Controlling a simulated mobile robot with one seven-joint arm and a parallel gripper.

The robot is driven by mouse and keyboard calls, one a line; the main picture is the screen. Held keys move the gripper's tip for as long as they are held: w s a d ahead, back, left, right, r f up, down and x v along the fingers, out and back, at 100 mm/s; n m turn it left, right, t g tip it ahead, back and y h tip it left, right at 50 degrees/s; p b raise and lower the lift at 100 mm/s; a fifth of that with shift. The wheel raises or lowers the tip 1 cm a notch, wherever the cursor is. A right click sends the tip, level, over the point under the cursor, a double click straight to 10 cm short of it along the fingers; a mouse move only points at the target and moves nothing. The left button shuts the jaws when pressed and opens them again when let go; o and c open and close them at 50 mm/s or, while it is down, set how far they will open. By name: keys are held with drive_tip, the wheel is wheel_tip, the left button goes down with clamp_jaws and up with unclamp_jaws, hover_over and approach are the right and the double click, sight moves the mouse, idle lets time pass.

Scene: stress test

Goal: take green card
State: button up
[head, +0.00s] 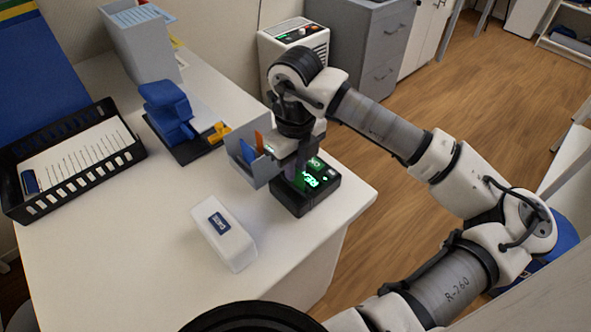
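My gripper (292,165) points down over the right part of the white table, between a grey card holder and a black device. Its fingers are small and partly covered by the wrist, so I cannot tell whether they are open or shut. The grey holder (262,176) stands just left of the fingers, with a blue card (247,151) and an orange card (259,141) upright in it. A green patch with pale marks (316,164) shows at the back of the device, right beside the fingers; I cannot tell whether it is the green card or part of the device.
The black device (292,203) with glowing green text sits near the table's right edge. A white box (224,235) lies in front. A black tray (131,150) with paper, a blue stapler-like tool (167,108) and a grey file box (141,45) are left and behind. The table (120,245) is clear front left.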

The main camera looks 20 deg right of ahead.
clamp_jaws()
drive_tip(key=shift+r+p, duration=1)
drive_tip(key=shift+r, duration=1.5)
drive_tip(key=shift+r, duration=0.1)
drive_tip(key=shift+r+p, duration=1)
drive_tip(key=shift+r, duration=1.4)
